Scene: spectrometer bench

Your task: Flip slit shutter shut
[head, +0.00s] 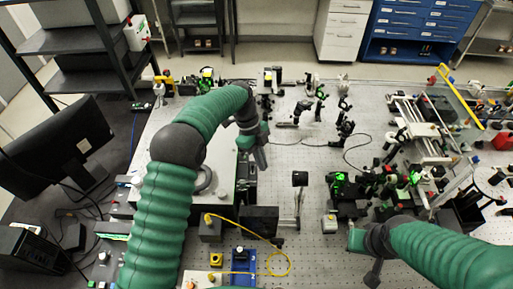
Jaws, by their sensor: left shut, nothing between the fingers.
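My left gripper (261,160) is shut and empty, pointing down beside the right edge of the large pale instrument box (170,125). Dark parts (246,187) sit on that box's right side, just below and left of the fingertips. I cannot pick out the slit shutter with certainty; it is too small or hidden near the gripper and arm. My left arm covers much of the box. My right gripper (355,240) is low in the picture, right of centre, over the bench; its fingers do not show clearly.
A black square plate on a post (299,179) stands right of the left gripper. Optics with green lights (342,182) stand above the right gripper. A yellow cable (262,240) loops near the front. A monitor (60,145) is at left. The bench (290,150) has bare room centrally.

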